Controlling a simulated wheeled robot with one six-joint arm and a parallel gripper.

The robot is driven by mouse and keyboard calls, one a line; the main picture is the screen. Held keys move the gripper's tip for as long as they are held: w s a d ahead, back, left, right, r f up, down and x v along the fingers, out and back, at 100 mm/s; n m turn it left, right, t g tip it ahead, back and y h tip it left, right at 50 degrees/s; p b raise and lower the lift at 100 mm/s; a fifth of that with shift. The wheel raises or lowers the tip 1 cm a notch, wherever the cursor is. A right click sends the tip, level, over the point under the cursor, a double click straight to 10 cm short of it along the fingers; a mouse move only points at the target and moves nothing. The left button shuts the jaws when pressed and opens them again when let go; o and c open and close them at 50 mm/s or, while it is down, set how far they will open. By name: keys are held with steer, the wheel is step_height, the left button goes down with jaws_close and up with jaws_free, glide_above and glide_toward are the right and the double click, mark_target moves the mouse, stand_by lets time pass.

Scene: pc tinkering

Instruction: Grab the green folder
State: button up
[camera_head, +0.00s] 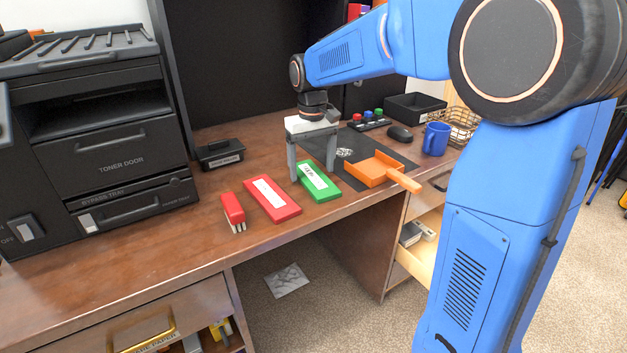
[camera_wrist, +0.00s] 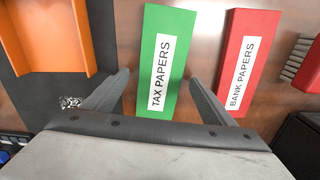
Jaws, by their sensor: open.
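The green folder (camera_head: 320,185) lies flat on the brown desk, with a white label. In the wrist view its label reads TAX PAPERS on the green folder (camera_wrist: 166,62). My gripper (camera_head: 313,170) points down over the folder's far part. In the wrist view my gripper (camera_wrist: 160,88) is open, with one finger on each side of the folder and a gap to each. Nothing is held. The folder's far end is hidden behind the gripper body in the wrist view.
An orange dustpan-like tray (camera_head: 375,171) lies right on a dark mat. A blue mug (camera_head: 436,139) and printer (camera_head: 110,150) flank the desk.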

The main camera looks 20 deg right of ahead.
steer(key=shift+f, duration=0.6)
steer(key=c, duration=1.2)
